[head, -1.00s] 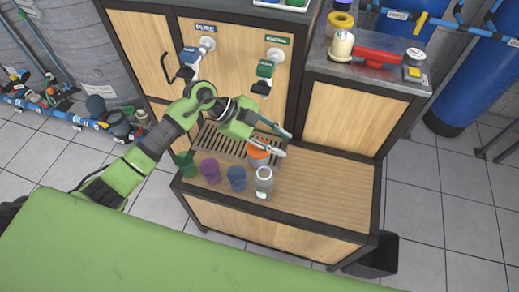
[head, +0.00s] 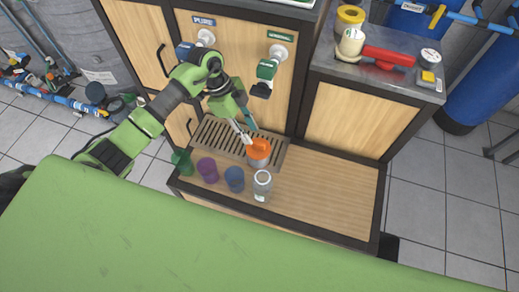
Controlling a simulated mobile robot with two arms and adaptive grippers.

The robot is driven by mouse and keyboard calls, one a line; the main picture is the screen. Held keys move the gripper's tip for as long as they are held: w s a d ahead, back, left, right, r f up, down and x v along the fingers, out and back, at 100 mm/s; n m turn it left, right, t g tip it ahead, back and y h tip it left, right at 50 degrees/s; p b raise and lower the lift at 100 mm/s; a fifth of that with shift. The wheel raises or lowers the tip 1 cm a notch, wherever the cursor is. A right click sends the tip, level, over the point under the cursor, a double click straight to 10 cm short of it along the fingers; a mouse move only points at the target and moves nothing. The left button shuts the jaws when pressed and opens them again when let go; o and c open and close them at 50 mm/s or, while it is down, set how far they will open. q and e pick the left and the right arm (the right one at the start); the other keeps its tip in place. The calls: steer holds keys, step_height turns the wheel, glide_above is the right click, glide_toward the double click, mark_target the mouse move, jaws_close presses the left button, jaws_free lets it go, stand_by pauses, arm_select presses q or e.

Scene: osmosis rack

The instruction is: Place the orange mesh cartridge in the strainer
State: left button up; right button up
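The orange mesh cartridge (head: 259,147) sits in the top of a small grey cup-like vessel (head: 259,163), which looks like the strainer. Its upper part stands above the rim; how deep it sits is hidden. The vessel stands at the right end of the slatted drip grille (head: 215,136) on the wooden counter. My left gripper (head: 251,137) points down just above and behind the cartridge. Its two fingers look apart, with nothing visible held between them. Whether a fingertip touches the cartridge is hard to tell. My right gripper is out of view.
A green cup (head: 183,162), a purple cup (head: 208,170), a blue cup (head: 234,179) and a clear jar (head: 262,186) stand along the counter's front. Green (head: 267,69) and blue taps are on the panel behind. The counter's right side (head: 330,190) is clear.

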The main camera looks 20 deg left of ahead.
mark_target(257, 143)
arm_select(q)
steer(key=x, duration=0.5)
steer(key=shift+d+f, duration=0.3)
jaws_close()
